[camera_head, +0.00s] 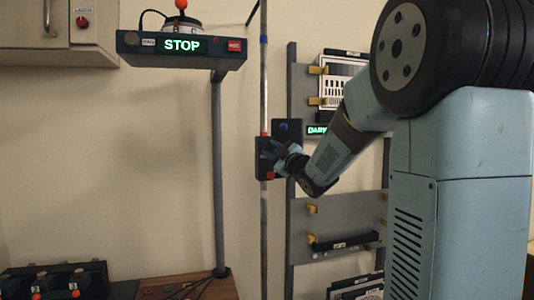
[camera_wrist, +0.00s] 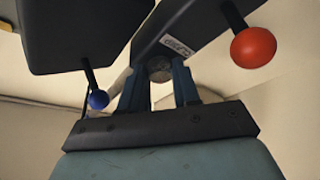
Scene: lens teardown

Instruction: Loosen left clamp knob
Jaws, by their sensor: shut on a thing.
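A dark clamp block (camera_head: 262,158) sits on the upright pole in the head view, with a red ball knob (camera_head: 270,175) at its lower edge. My gripper (camera_head: 280,158) is at this block. In the wrist view my gripper (camera_wrist: 160,88) has its two blue fingers closed around a small grey round knob (camera_wrist: 160,71) under the labelled dark block (camera_wrist: 192,32). The fingers partly hide this knob. The red ball (camera_wrist: 253,47) on a black stem is to the right of the fingers, apart from them.
A second dark block (camera_head: 287,132) with a blue ball knob (camera_head: 283,127) is close by; the blue ball (camera_wrist: 98,99) hangs left of my fingers. A display reading STOP (camera_head: 182,45) stands left on a post. A rack with panels (camera_head: 345,220) is behind my arm.

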